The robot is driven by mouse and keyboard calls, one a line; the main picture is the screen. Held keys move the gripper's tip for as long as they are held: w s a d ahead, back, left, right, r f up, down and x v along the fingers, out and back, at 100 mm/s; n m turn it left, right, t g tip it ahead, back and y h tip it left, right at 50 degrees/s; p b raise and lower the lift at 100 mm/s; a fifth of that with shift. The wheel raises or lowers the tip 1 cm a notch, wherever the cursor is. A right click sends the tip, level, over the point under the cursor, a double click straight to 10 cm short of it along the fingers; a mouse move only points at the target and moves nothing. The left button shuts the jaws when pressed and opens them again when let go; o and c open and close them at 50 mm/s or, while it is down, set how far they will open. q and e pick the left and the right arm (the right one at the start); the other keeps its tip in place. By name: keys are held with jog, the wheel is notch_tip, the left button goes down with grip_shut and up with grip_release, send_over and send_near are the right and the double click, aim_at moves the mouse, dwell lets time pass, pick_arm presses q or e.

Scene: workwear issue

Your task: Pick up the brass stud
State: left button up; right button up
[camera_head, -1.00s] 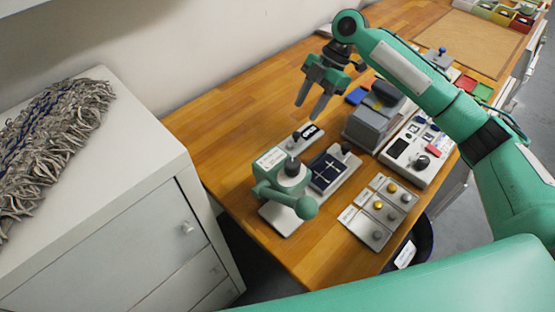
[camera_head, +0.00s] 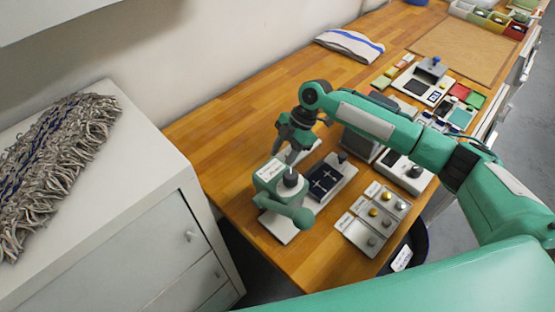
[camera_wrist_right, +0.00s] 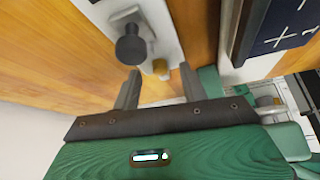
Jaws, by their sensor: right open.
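A small brass stud (camera_wrist_right: 160,67) shows in the right wrist view at the end of a white plate (camera_wrist_right: 164,22), beside a dark round knob (camera_wrist_right: 130,46). My right gripper (camera_wrist_right: 160,73) is open, with one finger on each side of the stud in that view; I cannot tell whether they touch it. In the head view my right gripper (camera_head: 299,155) is low behind the green press, and this stud is hidden. Other brass-coloured studs (camera_head: 387,197) sit with grey ones in a labelled tray (camera_head: 350,232) at the table's front. My left gripper is out of view.
A green hand press (camera_head: 272,178) stands close in front of the right gripper. A dark blue pad with white marks (camera_head: 323,183) lies right of it. A grey cabinet (camera_head: 130,215) with a mop head (camera_head: 62,150) stands left. Bare wood lies behind the gripper (camera_head: 235,120).

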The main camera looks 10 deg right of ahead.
jog(key=shift+a+f, duration=0.15)
jog(key=shift+f, duration=0.2)
jog(key=shift+c, duration=0.4)
grip_shut()
jog(key=shift+r, duration=0.15)
